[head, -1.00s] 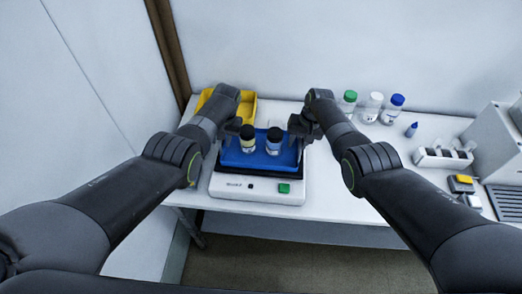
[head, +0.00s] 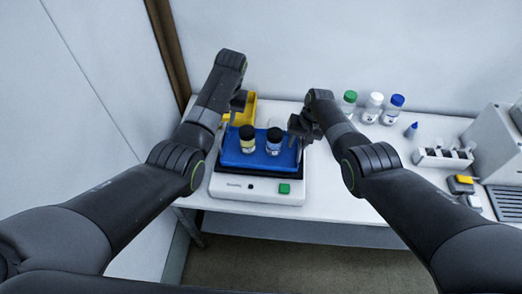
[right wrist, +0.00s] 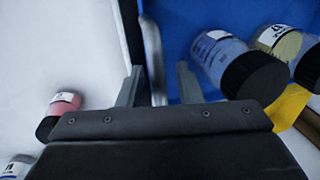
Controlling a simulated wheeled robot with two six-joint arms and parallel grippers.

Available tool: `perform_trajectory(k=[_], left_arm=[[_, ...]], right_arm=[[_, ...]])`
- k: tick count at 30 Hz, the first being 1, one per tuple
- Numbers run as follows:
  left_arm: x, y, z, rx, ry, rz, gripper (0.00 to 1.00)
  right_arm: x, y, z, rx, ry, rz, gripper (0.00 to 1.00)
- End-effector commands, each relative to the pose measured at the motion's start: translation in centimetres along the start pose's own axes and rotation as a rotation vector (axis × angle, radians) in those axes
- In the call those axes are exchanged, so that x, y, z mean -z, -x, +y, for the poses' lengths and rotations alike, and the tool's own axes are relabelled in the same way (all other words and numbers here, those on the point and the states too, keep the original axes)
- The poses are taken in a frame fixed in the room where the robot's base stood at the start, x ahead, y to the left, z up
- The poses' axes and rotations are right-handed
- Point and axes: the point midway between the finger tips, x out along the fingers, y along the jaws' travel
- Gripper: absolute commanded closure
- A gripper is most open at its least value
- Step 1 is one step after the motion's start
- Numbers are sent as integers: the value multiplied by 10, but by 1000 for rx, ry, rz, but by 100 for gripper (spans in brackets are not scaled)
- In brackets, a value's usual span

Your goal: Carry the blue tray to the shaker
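The blue tray (head: 258,159) rests on top of the white shaker (head: 232,187), which has a green button at its front. Two dark-capped bottles stand in the tray, one yellowish (head: 247,140) and one bluish (head: 273,142). My left gripper (head: 238,101) is raised above the tray's back left corner, apart from it; its fingers are too small to read. My right gripper (head: 300,132) is at the tray's right end. In the right wrist view its fingers (right wrist: 158,86) stand apart, with the tray's metal handle (right wrist: 153,58) between them, nearer one finger.
A yellow tray (head: 250,109) lies behind the shaker, partly hidden by my left arm. A white rack (head: 442,158) and grey equipment (head: 495,135) stand further right.

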Motion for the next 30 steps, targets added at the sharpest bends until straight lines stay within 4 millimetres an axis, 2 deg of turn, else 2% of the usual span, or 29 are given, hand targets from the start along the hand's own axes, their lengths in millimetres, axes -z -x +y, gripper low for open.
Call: perform_trajectory(k=[8,17,30], left_arm=[[0,10,0,0,0,-1,68],[0,9,0,0,0,-1,68],[0,9,0,0,0,-1,68]], right_arm=[[1,5,0,1,0,1,68],[0,30,0,1,0,3,68],[1,99,1,0,0,4,68]])
